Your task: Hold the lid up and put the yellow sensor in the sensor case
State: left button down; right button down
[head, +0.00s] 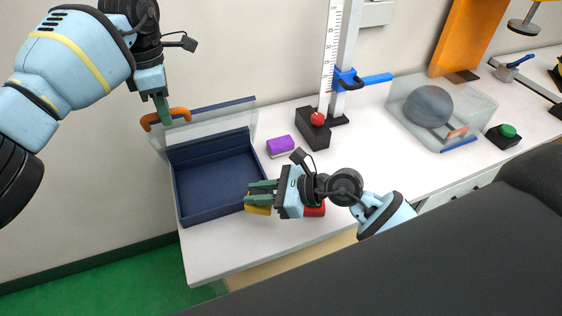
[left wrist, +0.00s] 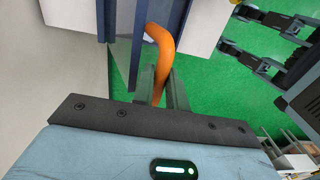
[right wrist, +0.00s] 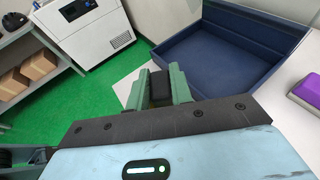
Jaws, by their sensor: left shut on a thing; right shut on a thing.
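The sensor case (head: 215,215) is an open dark blue box at the table's left end. It also shows in the right wrist view (right wrist: 225,50). Its clear lid (head: 215,121) stands raised at the back. My left gripper (head: 165,112) is shut on the lid's orange handle (head: 150,121), which also shows between its fingers in the left wrist view (left wrist: 160,55). My right gripper (head: 258,191) is shut on the yellow sensor (head: 258,210) by the case's right wall. The fingers partly cover the sensor. In the right wrist view a black part (right wrist: 160,88) shows between the fingers.
A purple block (head: 280,146) lies right of the case. A red block (head: 315,210) is partly hidden under my right gripper. A measuring tower with a black base (head: 312,128) stands behind. A clear box with a grey ball (head: 428,106) and a green button (head: 508,131) are farther right.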

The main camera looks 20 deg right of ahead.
jog(key=shift+s+a+f, duration=0.2)
jog(key=shift+a+f, duration=0.3)
jog(key=shift+f, duration=0.05)
jog(key=shift+s+a+f, duration=0.15)
jog(key=shift+a+f, duration=0.35)
jog(key=shift+f, duration=0.05)
jog(key=shift+w+f, duration=1)
jog(key=shift+w, duration=1.2)
jog(key=shift+w+f, duration=1)
jog(key=shift+w, duration=1.15)
jog(key=shift+w+f, duration=1)
jog(key=shift+w, duration=1.2)
jog(key=shift+f, duration=0.5)
jog(key=c, duration=1.2)
grip_release()
jog(key=shift+o, duration=0.2)
jog(key=v, duration=1.2)
jog(key=shift+r, duration=0.2)
